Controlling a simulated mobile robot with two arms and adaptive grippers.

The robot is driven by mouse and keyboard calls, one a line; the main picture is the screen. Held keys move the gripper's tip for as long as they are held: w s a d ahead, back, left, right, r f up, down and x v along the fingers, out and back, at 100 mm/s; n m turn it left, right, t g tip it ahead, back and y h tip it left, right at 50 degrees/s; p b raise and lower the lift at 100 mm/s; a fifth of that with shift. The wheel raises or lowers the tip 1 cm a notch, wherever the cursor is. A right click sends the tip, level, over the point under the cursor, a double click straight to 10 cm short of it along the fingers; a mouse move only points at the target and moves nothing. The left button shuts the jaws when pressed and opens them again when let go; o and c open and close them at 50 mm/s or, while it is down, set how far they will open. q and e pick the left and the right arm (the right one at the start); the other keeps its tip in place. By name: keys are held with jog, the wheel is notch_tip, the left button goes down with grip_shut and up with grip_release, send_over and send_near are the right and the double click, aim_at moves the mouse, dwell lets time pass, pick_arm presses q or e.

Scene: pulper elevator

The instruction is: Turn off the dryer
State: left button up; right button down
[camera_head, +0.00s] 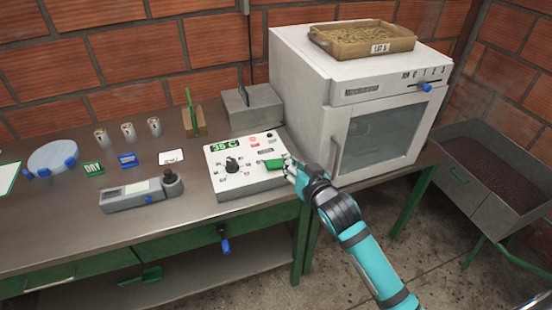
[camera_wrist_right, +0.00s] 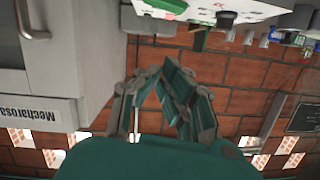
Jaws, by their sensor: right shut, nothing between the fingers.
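The white dryer (camera_head: 335,90) stands at the back right of the bench, its windowed door closed; its labelled front also shows in the wrist view (camera_wrist_right: 40,70). Left of it lies a white control box (camera_head: 240,185) with a green display reading about 35 C (camera_head: 223,145), a black dial (camera_head: 232,165) and a green switch piece (camera_head: 273,163). My right gripper (camera_head: 290,168) is shut and empty at the box's right edge, close beside the green piece; I cannot tell whether they touch. Its fingers also show in the wrist view (camera_wrist_right: 163,75). My left gripper is not in view.
A wooden tray (camera_head: 362,48) marked LOT 5 sits on the dryer. A grey meter (camera_head: 135,196), metal cups (camera_head: 128,132) and small cards lie left on the bench. A bin of dark beans (camera_head: 495,170) stands at right. The bench front left is clear.

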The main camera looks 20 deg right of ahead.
jog(key=p, duration=0.1)
send_over(275, 167)
jog(key=shift+s+d+f, duration=0.1)
jog(key=shift+d+f, duration=0.15)
jog(key=shift+f, duration=0.3)
jog(key=shift+s+d+f, duration=0.1)
jog(key=shift+d+f, duration=0.1)
jog(key=shift+f, duration=0.3)
jog(key=f, duration=0.2)
jog(key=f+p, duration=0.1)
jog(key=shift+w+a+f, duration=0.15)
jog(key=shift+w+a, duration=0.05)
jog(key=shift+a, duration=0.1)
jog(key=shift+f, duration=0.5)
jog(key=shift+a, duration=0.1)
